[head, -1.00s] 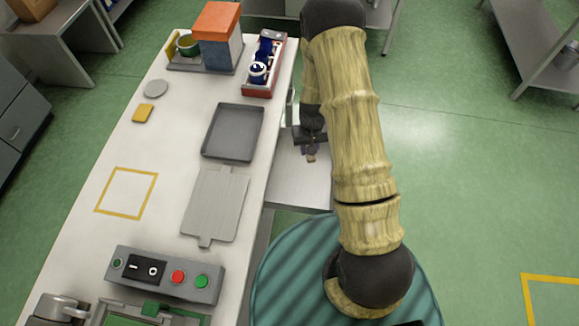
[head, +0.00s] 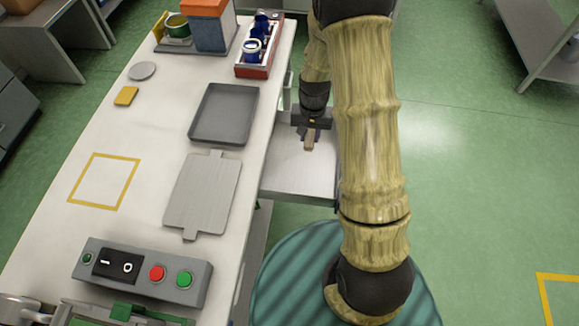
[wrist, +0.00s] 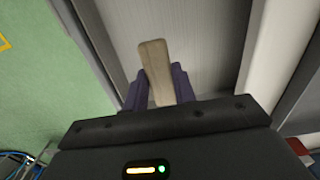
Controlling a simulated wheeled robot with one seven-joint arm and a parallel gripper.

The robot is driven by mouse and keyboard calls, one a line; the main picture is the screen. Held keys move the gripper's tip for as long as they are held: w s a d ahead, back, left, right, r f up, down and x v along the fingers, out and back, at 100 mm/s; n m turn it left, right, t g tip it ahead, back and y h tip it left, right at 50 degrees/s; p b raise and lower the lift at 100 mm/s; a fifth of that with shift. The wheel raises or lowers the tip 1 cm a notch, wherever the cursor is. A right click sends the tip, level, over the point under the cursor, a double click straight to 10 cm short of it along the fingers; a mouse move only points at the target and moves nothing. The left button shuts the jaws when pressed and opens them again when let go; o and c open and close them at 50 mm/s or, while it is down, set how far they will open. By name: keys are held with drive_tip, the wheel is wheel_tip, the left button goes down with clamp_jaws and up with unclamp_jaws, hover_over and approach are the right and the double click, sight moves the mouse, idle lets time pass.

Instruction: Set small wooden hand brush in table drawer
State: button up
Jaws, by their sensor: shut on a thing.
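The small wooden hand brush (head: 309,140) is a tan block, seen at my gripper's tip in the head view. In the wrist view the brush (wrist: 155,70) sticks out from between two dark purple fingers. My gripper (head: 311,129) is shut on it. The table drawer (head: 298,172) is pulled out from the table's right side, a shallow grey tray with a flat floor. The brush is over the drawer; I cannot tell whether it touches the floor. The drawer floor (wrist: 205,45) also shows behind the brush in the wrist view. The drawer's far part is hidden by my arm.
The white table (head: 150,145) holds a dark tray (head: 224,114), a grey board (head: 203,193), a button box (head: 142,272), a red crate with blue mugs (head: 260,60) and a yellow-outlined square (head: 104,181). Bare drawer floor shows around the brush.

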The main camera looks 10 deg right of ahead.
idle(0.3)
hover_over(308, 161)
drive_tip(key=shift+w+f, duration=0.1)
drive_tip(key=shift+f, duration=2.85)
drive_tip(key=shift+f+p, duration=0.45)
drive_tip(key=shift+f, duration=1.65)
drive_tip(key=shift+f, duration=0.1)
drive_tip(key=o, duration=1)
